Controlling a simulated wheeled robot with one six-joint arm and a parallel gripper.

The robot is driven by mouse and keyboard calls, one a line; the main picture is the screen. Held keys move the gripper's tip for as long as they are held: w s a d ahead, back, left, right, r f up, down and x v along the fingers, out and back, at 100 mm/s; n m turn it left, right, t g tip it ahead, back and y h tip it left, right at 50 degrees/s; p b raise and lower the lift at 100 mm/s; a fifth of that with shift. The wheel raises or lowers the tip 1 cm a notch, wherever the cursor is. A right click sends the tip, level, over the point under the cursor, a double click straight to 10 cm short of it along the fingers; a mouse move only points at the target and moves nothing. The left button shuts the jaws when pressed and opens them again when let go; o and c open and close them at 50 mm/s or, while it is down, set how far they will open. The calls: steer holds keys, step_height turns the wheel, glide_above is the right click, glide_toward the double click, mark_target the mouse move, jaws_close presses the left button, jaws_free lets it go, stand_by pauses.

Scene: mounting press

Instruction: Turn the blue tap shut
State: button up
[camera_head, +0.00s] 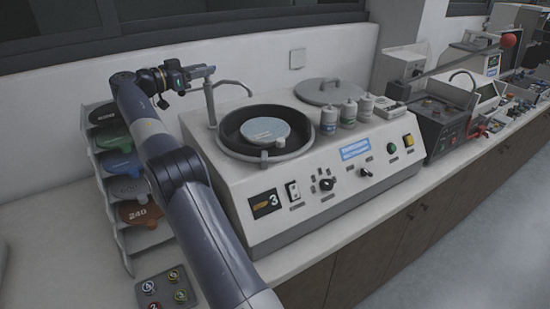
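A grey metal tap with a curved spout (230,84) stands at the back left of the polishing machine, over its round bowl. I see no clearly blue handle on it; the top of its post is close to my gripper and partly hidden. My gripper (203,71) is at the upper left, beside and just above the top of the tap post. Its fingers point right and look small and seen side-on. I cannot tell whether they touch the tap or whether they are open or shut.
The polishing machine (330,195) has a black bowl rim (231,141), several bottles and a grey lid (328,92) on top. A rack of coloured discs (122,235) stands left behind my arm. A small button panel (168,288) lies at the front left.

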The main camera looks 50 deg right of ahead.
steer(key=shift+s+f+n+t+b, duration=0.15)
steer(key=shift+n+t+b, duration=0.55)
steer(key=shift+b, duration=1.3)
steer(key=shift+s+f+n+t+b, duration=0.1)
steer(key=shift+n+t+b, duration=0.2)
steer(key=shift+t+b, duration=1.2)
steer(key=n+b, duration=0.1)
steer(key=b, duration=0.3)
steer(key=shift+t, duration=0.3)
